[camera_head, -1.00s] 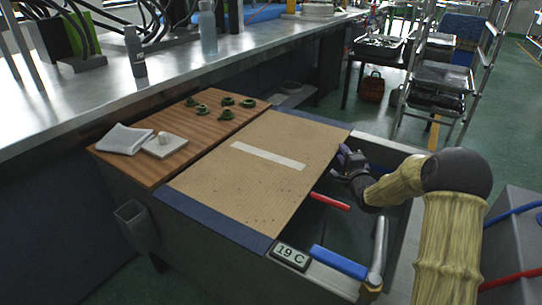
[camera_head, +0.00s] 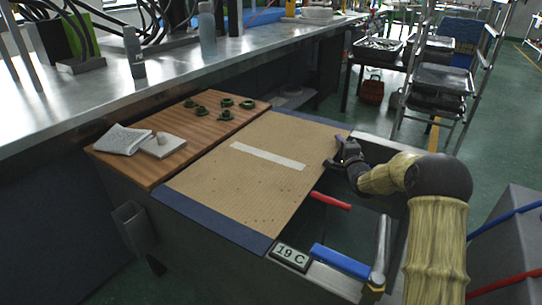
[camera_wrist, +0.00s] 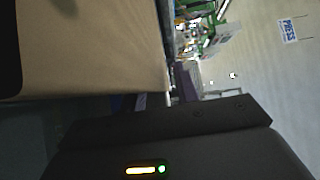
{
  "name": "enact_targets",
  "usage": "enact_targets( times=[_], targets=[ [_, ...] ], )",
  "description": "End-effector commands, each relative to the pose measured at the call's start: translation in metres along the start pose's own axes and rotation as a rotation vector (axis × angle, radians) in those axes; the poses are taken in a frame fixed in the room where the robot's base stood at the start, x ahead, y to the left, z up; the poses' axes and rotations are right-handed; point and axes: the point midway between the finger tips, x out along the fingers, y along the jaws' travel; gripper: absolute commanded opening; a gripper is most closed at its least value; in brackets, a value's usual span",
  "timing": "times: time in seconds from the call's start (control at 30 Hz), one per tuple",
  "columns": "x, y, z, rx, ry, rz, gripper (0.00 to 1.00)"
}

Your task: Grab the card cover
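The card cover (camera_head: 255,185) is a flat brown cardboard sheet with a pale strip across it. It lies over the left and middle part of a tank. It also fills the upper left of the wrist view (camera_wrist: 95,50). My gripper (camera_head: 336,153) is at the card's right edge, near its far right corner. Its two dark fingers look spread apart, with the tips close to the edge. I cannot tell whether they touch the card. The wrist view is dark and shows the fingers only in part.
The tank is open right of the card, with a red handle (camera_head: 330,201) and a blue handle (camera_head: 341,262) there. A wooden board (camera_head: 185,140) on the left holds green pieces, a cloth (camera_head: 122,140) and a white block. A metal bench (camera_head: 85,100) runs behind.

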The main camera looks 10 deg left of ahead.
Motion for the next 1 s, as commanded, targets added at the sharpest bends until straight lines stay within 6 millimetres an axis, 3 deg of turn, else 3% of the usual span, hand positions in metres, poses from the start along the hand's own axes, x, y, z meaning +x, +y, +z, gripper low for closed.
enact_targets(
  times=[0.1, 0.27, 0.67, 0.83, 1.0],
  targets=[
    [0.000, 0.000, -0.001, 0.000, 0.001, 0.000, 0.29],
    [-0.001, 0.000, -0.002, 0.000, 0.003, 0.000, 0.00],
    [-0.001, -0.004, -0.003, 0.001, 0.003, -0.002, 0.00],
    [-0.001, -0.026, -0.003, 0.001, 0.003, -0.003, 0.00],
    [-0.001, -0.061, -0.003, 0.001, 0.004, -0.004, 0.00]
  ],
)
